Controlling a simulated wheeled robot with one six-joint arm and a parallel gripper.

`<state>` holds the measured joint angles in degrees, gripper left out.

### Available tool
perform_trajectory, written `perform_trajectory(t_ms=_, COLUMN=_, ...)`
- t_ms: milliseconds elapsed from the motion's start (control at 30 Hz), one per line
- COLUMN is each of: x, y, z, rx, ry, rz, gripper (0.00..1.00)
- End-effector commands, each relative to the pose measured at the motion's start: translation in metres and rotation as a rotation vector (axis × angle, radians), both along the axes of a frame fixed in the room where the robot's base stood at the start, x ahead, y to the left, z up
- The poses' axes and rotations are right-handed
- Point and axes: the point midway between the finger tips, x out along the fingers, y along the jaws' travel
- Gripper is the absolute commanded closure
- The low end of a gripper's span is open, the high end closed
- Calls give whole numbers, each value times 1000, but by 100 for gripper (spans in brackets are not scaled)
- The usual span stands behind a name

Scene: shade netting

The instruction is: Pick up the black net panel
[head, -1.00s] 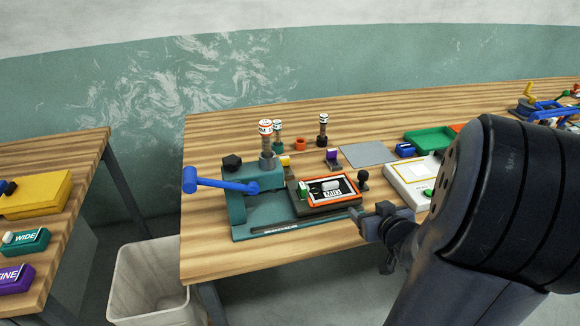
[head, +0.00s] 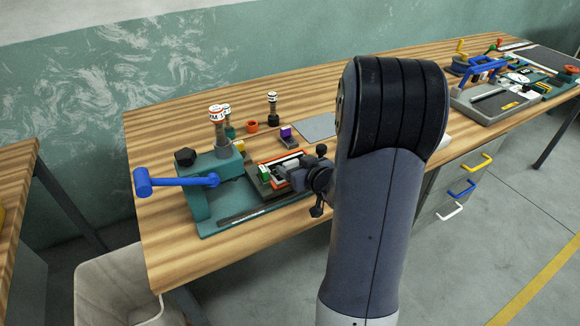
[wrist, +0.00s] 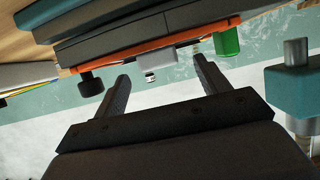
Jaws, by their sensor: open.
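An orange-framed piece with a black middle (head: 285,156), which I take to be the black net panel, lies in a dark tray (head: 257,187) on the teal press base. My gripper (head: 287,174) is low over it from the right and hides much of it. In the wrist view the fingers (wrist: 162,70) are spread apart, with nothing clearly held between them. The orange edge (wrist: 145,50) of the frame runs just beyond the fingertips, beside a small whitish part. I cannot tell whether the fingers touch anything.
The teal press with a blue lever (head: 175,182) stands at the left, with stamps (head: 272,108) behind. A green block (head: 264,173) sits close by the gripper. A grey mat (head: 315,127) lies behind; a bin (head: 120,285) stands below the table's left end.

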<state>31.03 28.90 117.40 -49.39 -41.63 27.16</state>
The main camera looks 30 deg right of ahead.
Motion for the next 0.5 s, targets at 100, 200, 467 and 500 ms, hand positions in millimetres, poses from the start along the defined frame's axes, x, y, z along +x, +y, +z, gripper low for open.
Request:
perform_trajectory(t_ms=100, x=12, y=0, z=-6, rx=-1, ry=2, rz=0, gripper=29)
perform_trajectory(t_ms=200, x=16, y=0, z=-7, rx=-1, ry=1, rz=-1, gripper=29)
perform_trajectory(t_ms=467, x=16, y=0, z=-7, rx=-1, ry=1, rz=-2, gripper=32)
perform_trajectory(t_ms=500, x=16, y=0, z=-7, rx=-1, ry=1, rz=-2, gripper=36)
